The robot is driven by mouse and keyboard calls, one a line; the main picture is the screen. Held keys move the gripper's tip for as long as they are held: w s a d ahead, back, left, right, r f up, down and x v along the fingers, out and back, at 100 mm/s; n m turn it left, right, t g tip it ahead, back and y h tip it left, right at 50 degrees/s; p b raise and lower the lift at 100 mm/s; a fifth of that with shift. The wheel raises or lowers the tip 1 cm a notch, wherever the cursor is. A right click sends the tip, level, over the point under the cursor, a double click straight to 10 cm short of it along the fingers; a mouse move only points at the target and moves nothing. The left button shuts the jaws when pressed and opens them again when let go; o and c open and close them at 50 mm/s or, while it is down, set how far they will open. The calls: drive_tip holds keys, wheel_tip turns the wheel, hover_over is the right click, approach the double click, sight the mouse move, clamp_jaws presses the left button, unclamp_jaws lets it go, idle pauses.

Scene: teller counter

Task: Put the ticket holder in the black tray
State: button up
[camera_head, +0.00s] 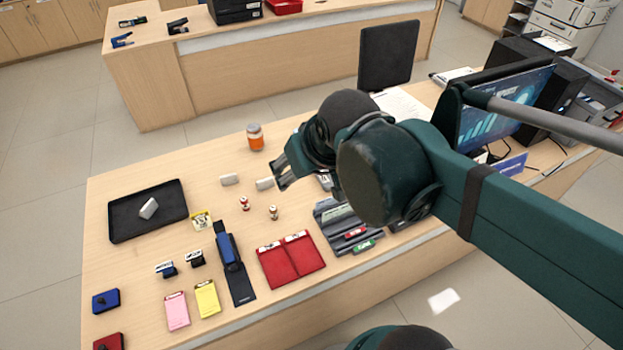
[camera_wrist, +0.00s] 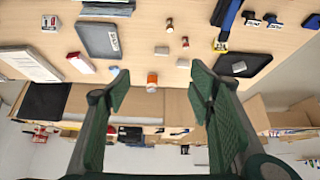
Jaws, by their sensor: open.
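The black tray (camera_head: 118,231) lies flat at the left of the counter, with one small whitish block (camera_head: 148,208) inside it. The tray also shows at the right of the wrist view (camera_wrist: 262,60). Two similar whitish blocks, a left one (camera_head: 229,180) and a right one (camera_head: 265,183), lie on the counter between the tray and my gripper. I cannot tell for sure which thing is the ticket holder. My gripper (camera_head: 279,176) is open above the counter, close to the right block in the picture.
An orange jar (camera_head: 255,138) stands near the far edge. Two small red-and-white pieces, a yellow item (camera_head: 201,220), a blue stapler (camera_head: 232,255), stamps, notepads and red folders (camera_head: 290,262) crowd the near side. A grey organizer (camera_head: 335,215) is partly hidden by my arm.

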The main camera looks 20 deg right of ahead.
drive_tip(key=s, duration=0.1)
drive_tip(key=s+d+f, duration=0.1)
drive_tip(key=s, duration=0.1)
drive_tip(key=shift+d+f+m+t, duration=0.25)
drive_tip(key=shift+m+t, duration=0.05)
drive_tip(key=shift+f, duration=0.15)
